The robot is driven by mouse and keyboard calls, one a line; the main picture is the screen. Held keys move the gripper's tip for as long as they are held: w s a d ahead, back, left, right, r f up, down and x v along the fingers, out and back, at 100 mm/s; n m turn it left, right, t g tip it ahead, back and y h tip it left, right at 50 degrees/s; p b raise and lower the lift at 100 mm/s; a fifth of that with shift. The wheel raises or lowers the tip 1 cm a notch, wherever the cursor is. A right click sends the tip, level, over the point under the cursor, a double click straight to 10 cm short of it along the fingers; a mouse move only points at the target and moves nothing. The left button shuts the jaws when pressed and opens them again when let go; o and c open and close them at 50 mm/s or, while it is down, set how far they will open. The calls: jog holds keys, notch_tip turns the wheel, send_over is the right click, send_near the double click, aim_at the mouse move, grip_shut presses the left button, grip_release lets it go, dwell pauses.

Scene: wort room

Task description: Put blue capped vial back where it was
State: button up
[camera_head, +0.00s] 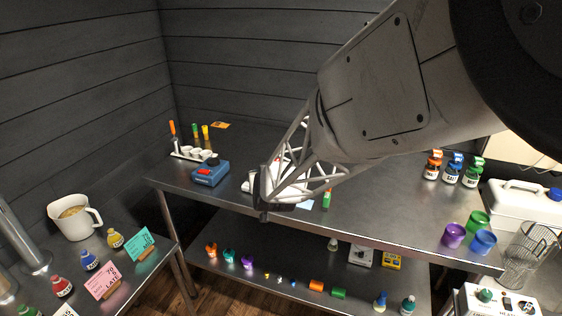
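My gripper (264,208) hangs over the front edge of the upper metal table (365,225), near its middle. My arm link covers much of the table behind it. I cannot see clearly whether the fingers are open, shut or holding something. A white rack (190,153) at the back left of the table carries orange, green and yellow upright pieces. I cannot make out a blue capped vial for certain. A labelled bottle with a blue cap (454,169) stands on the right, between an orange-capped bottle (433,164) and a green-capped bottle (473,173).
A blue device (211,173) stands left of my gripper. A small green item (326,198) is just right of it. Purple (453,235), blue (482,242) and green (478,222) cups stand at the front right. The lower shelf (225,279) holds several small items. A side table (150,280) holds a jug (75,217) and flasks.

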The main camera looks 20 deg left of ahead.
jog(key=shift+s+d, duration=0.2)
jog(key=shift+s, duration=0.1)
dwell(0.6)
jog(key=s+d+f, duration=0.2)
jog(key=d+f, duration=0.1)
jog(key=f, duration=0.8)
jog(key=s+d+f, duration=0.2)
jog(key=d+f, duration=0.1)
jog(key=f, duration=0.7)
jog(key=w+d+f+m+t+h, duration=0.1)
jog(key=w+d+f+m+h, duration=0.1)
jog(key=w+d+f, duration=0.7)
jog(key=w+d+f+m+t+h, duration=0.1)
jog(key=w+d+f+m+h, duration=0.1)
jog(key=w+d+f, duration=0.6)
jog(key=w+d+f+m+h, duration=0.1)
jog(key=w+d+f, duration=0.1)
jog(key=d, duration=1.1)
jog(key=w+d+f+m+h, duration=0.1)
jog(key=d+f, duration=0.4)
jog(key=d, duration=0.8)
jog(key=shift+w+m+h, duration=0.4)
jog(key=shift+w+h, duration=0.15)
jog(key=shift+h, duration=0.15)
